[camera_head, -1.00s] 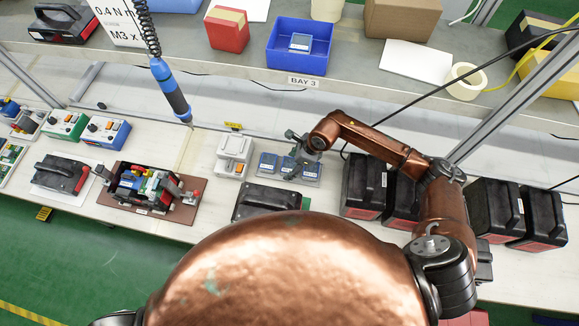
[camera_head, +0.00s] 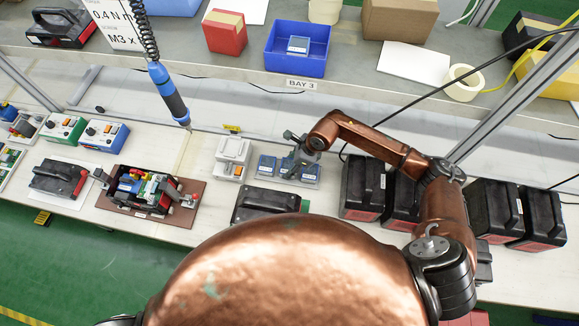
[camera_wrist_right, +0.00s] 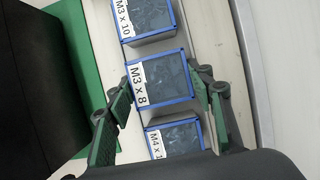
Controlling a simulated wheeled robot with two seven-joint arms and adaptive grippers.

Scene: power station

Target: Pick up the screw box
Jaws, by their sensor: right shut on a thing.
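Three small blue screw boxes stand in a row in the right wrist view. The box labelled M3 x 10 (camera_wrist_right: 147,17) is at the top, the one labelled M3 x 8 (camera_wrist_right: 165,80) in the middle, and one whose label starts M4 (camera_wrist_right: 180,138) at the bottom, partly hidden. My right gripper (camera_wrist_right: 162,88) has a finger on each side of the M3 x 8 box and is shut on it. In the head view my right gripper (camera_head: 292,163) is at the middle of the row and hides most of that box. I cannot tell whether the box is clear of the bench. My left gripper is not in view.
A white and grey device (camera_head: 232,158) stands close left of the boxes. A black case (camera_head: 268,202) lies in front, and large black cases (camera_head: 363,187) stand to the right. A blue bin (camera_head: 299,48) is on the shelf behind. A blue screwdriver (camera_head: 172,97) hangs at the left.

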